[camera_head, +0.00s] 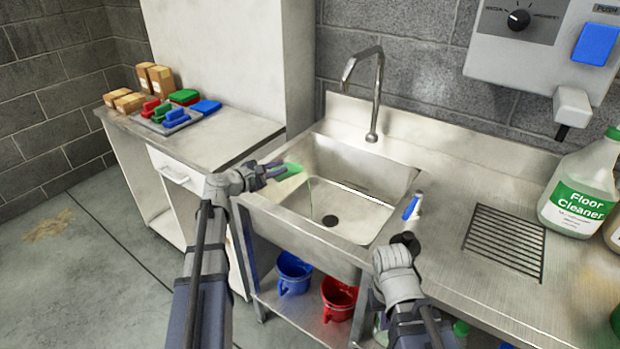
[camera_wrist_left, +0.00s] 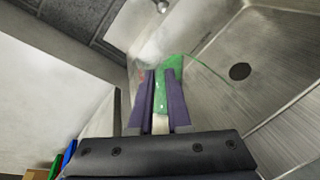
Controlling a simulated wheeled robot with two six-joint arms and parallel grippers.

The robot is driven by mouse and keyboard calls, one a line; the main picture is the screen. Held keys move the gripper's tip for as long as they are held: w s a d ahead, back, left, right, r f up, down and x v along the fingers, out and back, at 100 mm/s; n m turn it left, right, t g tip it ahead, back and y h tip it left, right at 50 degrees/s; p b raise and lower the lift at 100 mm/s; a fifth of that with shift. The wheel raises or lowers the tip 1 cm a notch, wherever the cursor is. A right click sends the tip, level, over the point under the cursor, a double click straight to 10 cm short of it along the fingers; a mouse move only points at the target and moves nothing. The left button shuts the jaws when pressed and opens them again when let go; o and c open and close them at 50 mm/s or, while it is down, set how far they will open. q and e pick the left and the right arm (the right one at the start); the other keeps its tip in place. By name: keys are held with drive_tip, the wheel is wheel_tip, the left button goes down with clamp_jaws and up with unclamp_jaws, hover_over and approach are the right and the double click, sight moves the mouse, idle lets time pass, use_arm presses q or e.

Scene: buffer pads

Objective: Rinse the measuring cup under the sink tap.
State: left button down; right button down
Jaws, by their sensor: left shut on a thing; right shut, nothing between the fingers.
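The measuring cup (camera_head: 291,171) shows as a green, partly see-through piece at the left rim of the sink (camera_head: 340,232). My left gripper (camera_head: 277,170) is shut on it; in the left wrist view the green part of the cup (camera_wrist_left: 170,84) lies between the fingers, with a clear part beyond. The cup is over the basin's left edge, left of the tap (camera_head: 371,95); whether it touches the rim I cannot tell. No water stream shows. My right gripper (camera_head: 406,243) is shut and empty in front of the sink's right front corner.
A blue-and-white item (camera_head: 412,207) stands on the right rim. A drain grate (camera_head: 505,242) and a floor cleaner jug (camera_head: 582,190) are further right. A side table (camera_head: 225,140) at left holds boxes and coloured pads. Blue (camera_head: 293,273) and red (camera_head: 338,300) buckets stand below.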

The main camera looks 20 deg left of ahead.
use_arm(q)
drive_tip(key=shift+d+r+m+g+y+p, duration=0.4)
drive_tip(key=shift+r+m+p, duration=0.15)
drive_tip(key=shift+p, duration=0.65)
drive_tip(key=shift+d+r+m+y+p, duration=0.5)
drive_tip(key=shift+d+m+y+p, duration=0.35)
drive_tip(key=shift+p, duration=0.65)
idle(0.8)
drive_tip(key=shift+w+d+r+m+g+y+p, duration=0.1)
drive_tip(key=shift+d+r+m+g+y+p, duration=0.2)
drive_tip(key=shift+d+m+g+y+p, duration=0.4)
idle(0.6)
drive_tip(key=shift+d+r+m+p, duration=0.15)
drive_tip(key=shift+d+m+p, duration=0.15)
drive_tip(key=shift+d+p, duration=0.3)
idle(0.6)
